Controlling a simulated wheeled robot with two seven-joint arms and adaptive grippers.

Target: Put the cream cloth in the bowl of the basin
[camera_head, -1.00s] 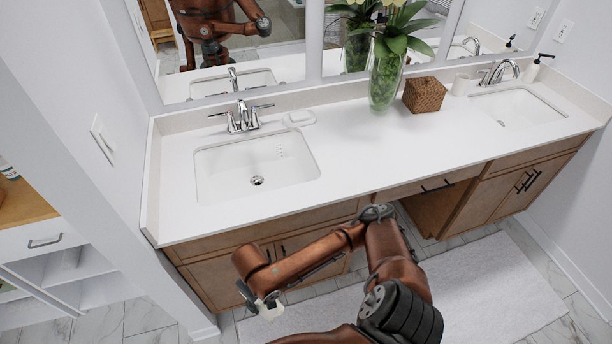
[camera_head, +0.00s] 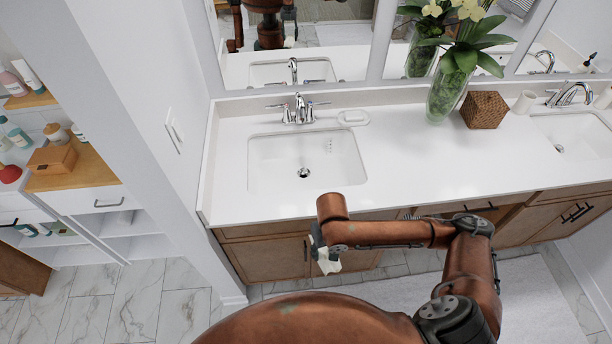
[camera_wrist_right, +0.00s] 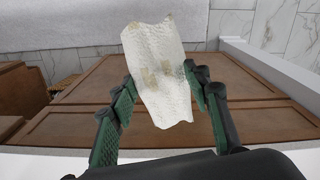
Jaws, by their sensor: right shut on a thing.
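The cream cloth (camera_head: 329,262) hangs from my right gripper (camera_head: 318,246), in front of the vanity's doors and below the counter's front edge. In the right wrist view the cloth (camera_wrist_right: 155,45) is a textured, pale, crumpled piece between the green-padded fingers of the gripper (camera_wrist_right: 160,85), which is shut on it. The nearer basin (camera_head: 262,178) is a white rectangular bowl sunk in the counter, beyond and above the gripper. It looks empty, with a drain in its floor. My left gripper is not in view.
A chrome faucet (camera_head: 299,110) stands behind the basin, with a soap dish (camera_head: 353,118) to its right. A glass vase (camera_head: 447,95) and a woven box (camera_head: 484,110) stand farther right. The white counter (camera_head: 420,150) between is clear. A wall and shelves lie left.

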